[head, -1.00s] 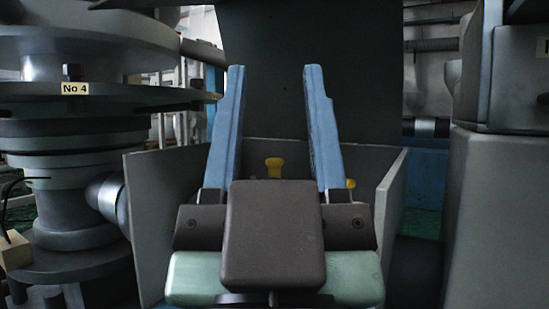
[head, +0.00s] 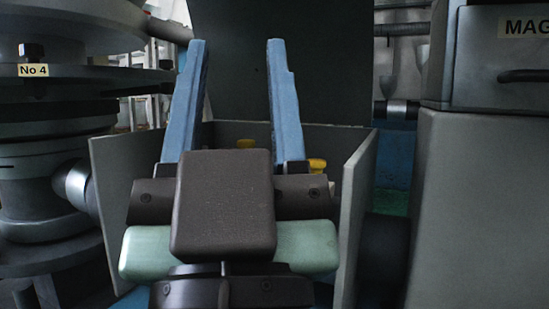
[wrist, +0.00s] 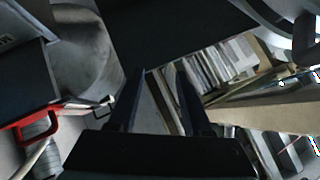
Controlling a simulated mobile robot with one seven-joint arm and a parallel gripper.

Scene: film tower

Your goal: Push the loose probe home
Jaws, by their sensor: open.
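My gripper (head: 235,42) is open, with its two blue fingers pointing up and apart and nothing between them. The lower parts of both are hidden by my gripper and arm. In the wrist view, the dark fingers (wrist: 160,75) are apart, and no yellow knob shows.
A round stepped column labelled No 4 (head: 40,135) stands at the left. A large grey cabinet (head: 465,190) stands close at the right. A dark panel (head: 330,60) rises behind the box. The wrist view shows a red handle (wrist: 30,120) and a slatted rack (wrist: 225,65).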

